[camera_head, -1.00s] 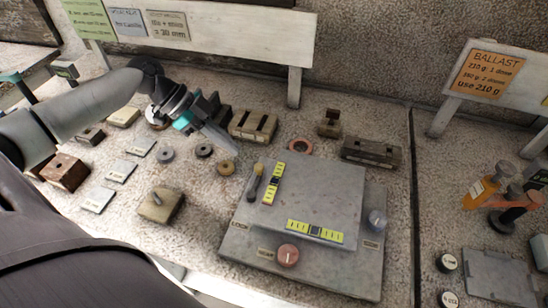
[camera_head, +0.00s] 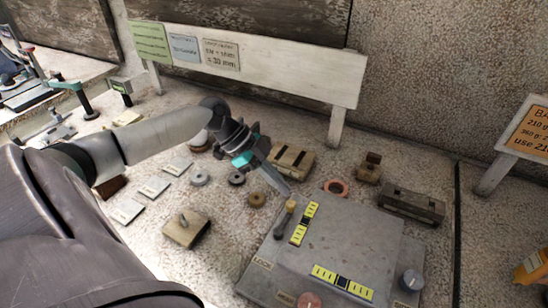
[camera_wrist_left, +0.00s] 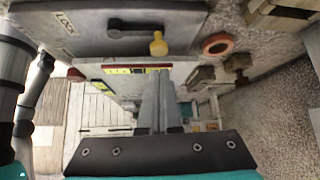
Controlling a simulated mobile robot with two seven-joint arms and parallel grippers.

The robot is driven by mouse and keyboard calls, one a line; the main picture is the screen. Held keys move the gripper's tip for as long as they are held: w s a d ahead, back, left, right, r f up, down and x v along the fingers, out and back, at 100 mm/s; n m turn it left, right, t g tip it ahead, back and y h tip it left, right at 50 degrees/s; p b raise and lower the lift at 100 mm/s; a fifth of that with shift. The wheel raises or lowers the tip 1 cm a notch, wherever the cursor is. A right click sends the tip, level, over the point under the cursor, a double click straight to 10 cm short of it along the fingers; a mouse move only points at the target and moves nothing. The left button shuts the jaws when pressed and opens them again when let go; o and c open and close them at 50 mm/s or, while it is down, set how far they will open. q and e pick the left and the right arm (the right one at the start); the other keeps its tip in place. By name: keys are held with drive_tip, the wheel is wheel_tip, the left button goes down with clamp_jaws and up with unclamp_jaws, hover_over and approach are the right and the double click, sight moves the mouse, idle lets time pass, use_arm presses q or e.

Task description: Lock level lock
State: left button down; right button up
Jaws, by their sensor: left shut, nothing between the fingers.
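The level plate (camera_head: 345,240) is a grey slab on a wider base, with two yellow bubble vials, one upright (camera_head: 304,223) and one crosswise (camera_head: 343,281). The lock lever (camera_head: 283,222) is a dark arm with a tan knob (camera_head: 291,206) at the plate's far left corner. Its yellow knob also shows in the left wrist view (camera_wrist_left: 158,44), along with the word LOCK on the base (camera_wrist_left: 65,22). My left gripper (camera_head: 286,191) is shut and empty, its tips close to the knob; contact cannot be told. My right gripper is not in view.
A red-brown knob (camera_head: 308,300) and a grey-blue knob (camera_head: 411,280) sit on the base. A copper ring (camera_head: 336,187), a wooden block (camera_head: 292,160) and a long dark block (camera_head: 411,204) lie behind. Washers and flat tiles lie to the left.

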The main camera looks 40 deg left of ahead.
sight(285, 219)
use_arm(q)
drive_tip(key=shift+x, duration=2.75)
